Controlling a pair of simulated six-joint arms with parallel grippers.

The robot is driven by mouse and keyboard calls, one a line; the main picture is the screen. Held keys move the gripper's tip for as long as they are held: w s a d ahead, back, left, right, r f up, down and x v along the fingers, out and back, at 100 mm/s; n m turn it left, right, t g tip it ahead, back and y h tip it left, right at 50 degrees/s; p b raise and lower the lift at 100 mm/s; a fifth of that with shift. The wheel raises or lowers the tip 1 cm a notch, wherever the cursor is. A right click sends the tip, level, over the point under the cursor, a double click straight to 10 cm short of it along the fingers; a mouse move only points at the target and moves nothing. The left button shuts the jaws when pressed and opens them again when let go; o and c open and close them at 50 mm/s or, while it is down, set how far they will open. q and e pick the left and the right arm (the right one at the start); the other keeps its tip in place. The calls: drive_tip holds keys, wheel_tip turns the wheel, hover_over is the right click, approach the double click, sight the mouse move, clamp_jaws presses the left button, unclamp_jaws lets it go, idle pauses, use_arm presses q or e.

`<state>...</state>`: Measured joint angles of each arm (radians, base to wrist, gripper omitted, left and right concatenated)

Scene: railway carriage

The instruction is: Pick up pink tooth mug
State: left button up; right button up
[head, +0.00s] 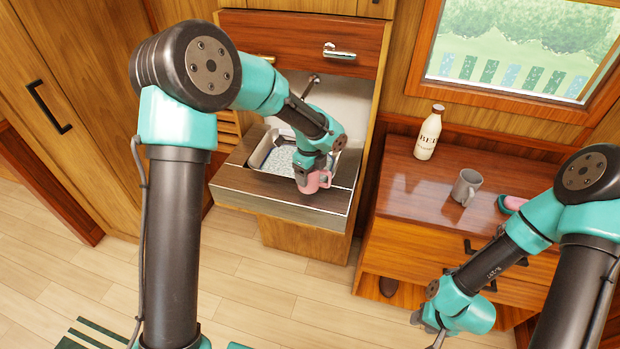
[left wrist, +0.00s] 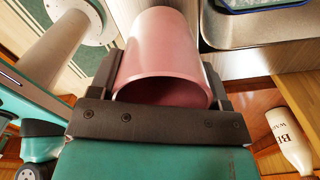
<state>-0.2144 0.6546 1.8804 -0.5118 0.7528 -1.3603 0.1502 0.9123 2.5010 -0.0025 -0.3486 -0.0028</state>
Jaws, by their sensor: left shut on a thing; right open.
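The pink tooth mug (head: 313,182) is at the front edge of the washbasin counter in the head view, under my left gripper (head: 308,174). In the left wrist view the pink mug (left wrist: 160,50) sits between the two dark fingers of my left gripper (left wrist: 160,88), which is shut on it. Its open rim faces the camera. I cannot tell whether its base touches the counter. My right gripper (head: 437,332) is open and empty, low in front of the wooden chest at the lower right of the head view.
A metal basin (head: 262,150) is set in the counter (head: 270,187) just behind the mug. On the wooden chest (head: 400,190) stand a white bottle (head: 429,133) and a grey mug (head: 466,187). A pink and green item (head: 512,202) lies at right. A drawer (head: 300,42) hangs above the basin.

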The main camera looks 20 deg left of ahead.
use_arm(q)
drive_tip(key=shift+s+d+r, duration=0.1)
drive_tip(key=shift+s+r, duration=0.2)
drive_tip(key=shift+r, duration=0.1)
drive_tip(key=s+d+r, duration=0.1)
drive_tip(key=s+d, duration=0.3)
drive_tip(key=s, duration=1)
drive_tip(key=shift+s+d+r, duration=0.15)
drive_tip(key=shift+s, duration=0.25)
